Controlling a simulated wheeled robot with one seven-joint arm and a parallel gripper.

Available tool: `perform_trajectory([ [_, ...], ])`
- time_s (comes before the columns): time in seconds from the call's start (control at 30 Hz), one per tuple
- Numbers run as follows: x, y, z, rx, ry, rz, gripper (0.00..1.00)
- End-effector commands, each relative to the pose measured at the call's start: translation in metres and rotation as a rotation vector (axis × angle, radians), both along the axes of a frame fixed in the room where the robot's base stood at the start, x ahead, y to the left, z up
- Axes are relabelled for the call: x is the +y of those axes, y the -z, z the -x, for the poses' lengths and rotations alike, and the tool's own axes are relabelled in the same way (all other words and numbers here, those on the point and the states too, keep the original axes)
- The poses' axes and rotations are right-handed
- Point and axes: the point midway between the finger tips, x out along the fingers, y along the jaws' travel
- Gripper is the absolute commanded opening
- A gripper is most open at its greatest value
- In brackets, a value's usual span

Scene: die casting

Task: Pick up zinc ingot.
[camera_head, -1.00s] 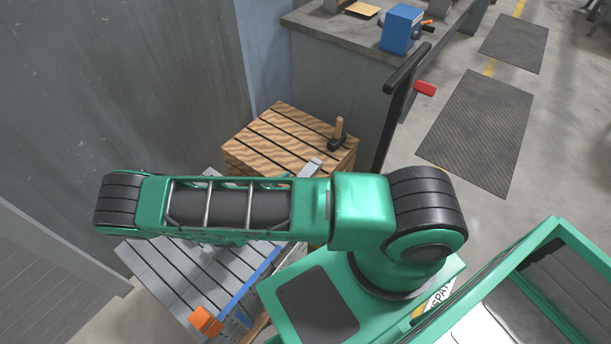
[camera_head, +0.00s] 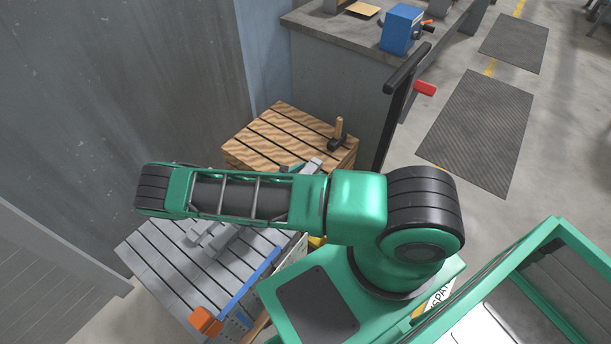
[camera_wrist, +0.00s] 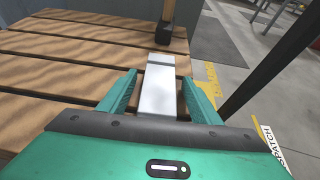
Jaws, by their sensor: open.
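The zinc ingot, a pale silver bar (camera_wrist: 159,90), lies on the wooden slatted top in the wrist view. Its grey end also shows beyond my arm in the head view (camera_head: 315,164). My gripper (camera_wrist: 160,82) is open, with one green finger on each side of the bar. I cannot tell whether the fingers touch it. The near end of the bar is hidden by the gripper body. Several grey bars (camera_head: 208,238) lie on a grey slatted surface, partly behind my arm.
A hammer (camera_head: 338,136) stands on the wooden slatted stack (camera_head: 265,140), just past the bar's far end. A dark post (camera_head: 398,110) rises at the stack's right. An orange block (camera_head: 205,321) sits at the grey surface's near corner. A wall borders the left.

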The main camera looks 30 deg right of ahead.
Motion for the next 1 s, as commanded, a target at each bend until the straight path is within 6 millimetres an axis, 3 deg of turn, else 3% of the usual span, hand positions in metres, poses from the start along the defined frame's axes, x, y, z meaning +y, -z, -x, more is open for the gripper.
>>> perform_trajectory([
  [0.2, 0.000, 0.000, 0.000, 0.000, -0.001, -0.001, 0.55],
  [0.43, 0.000, 0.000, 0.000, 0.000, 0.000, -0.001, 0.00],
  [0.83, -0.002, -0.004, -0.001, -0.003, 0.001, 0.005, 0.00],
  [1.0, -0.001, -0.014, -0.001, -0.005, 0.001, 0.003, 0.00],
])
